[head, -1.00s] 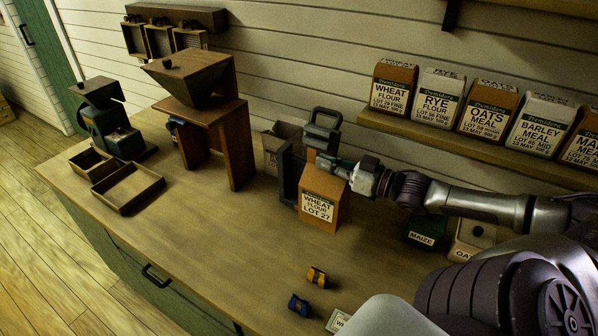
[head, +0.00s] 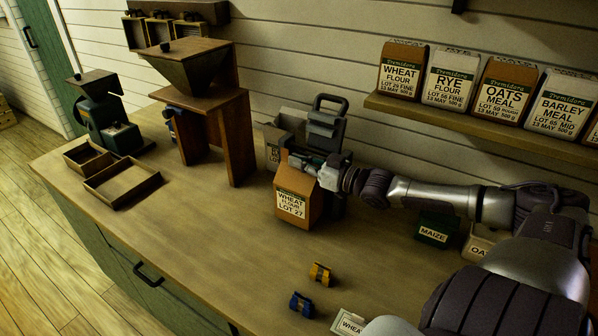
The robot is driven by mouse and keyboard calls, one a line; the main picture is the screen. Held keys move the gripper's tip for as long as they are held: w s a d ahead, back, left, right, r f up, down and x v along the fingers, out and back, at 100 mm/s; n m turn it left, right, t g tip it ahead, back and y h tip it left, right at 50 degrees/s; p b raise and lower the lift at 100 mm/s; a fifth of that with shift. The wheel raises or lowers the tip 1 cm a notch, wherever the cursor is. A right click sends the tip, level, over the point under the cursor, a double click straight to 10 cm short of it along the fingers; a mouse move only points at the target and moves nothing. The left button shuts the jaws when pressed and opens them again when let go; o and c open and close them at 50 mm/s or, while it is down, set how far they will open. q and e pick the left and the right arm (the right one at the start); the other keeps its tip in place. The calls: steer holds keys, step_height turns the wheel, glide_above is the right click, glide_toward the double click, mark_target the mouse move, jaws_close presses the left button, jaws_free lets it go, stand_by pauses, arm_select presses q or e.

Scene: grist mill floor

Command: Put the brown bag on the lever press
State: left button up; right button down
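The brown bag (head: 292,205), labelled wheat flour lot 27, is upright in front of the lever press. My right gripper (head: 308,165) reaches in from the right and is shut on the bag's top. I cannot tell whether the bag's bottom touches the counter. The lever press (head: 327,122) is dark grey with a looped handle at its top; the bag and gripper hide much of its lower part. A grey upright of it shows just right of the bag. My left gripper is not in view.
A green maize box (head: 435,228) stands under my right arm.

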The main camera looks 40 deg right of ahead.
steer(key=shift+w+f, duration=0.1)
steer(key=shift+f, duration=0.85)
steer(key=c, duration=1.3)
jaws_free()
steer(key=shift+f, duration=0.1)
steer(key=shift+r, duration=0.2)
steer(key=shift+s+d+p, duration=0.15)
steer(key=shift+s+p, duration=0.2)
steer(key=shift+s, duration=0.35)
steer(key=p+v, duration=0.4)
steer(key=v, duration=0.6)
steer(key=shift+s+d+p, duration=0.1)
steer(key=shift+s+p, duration=0.3)
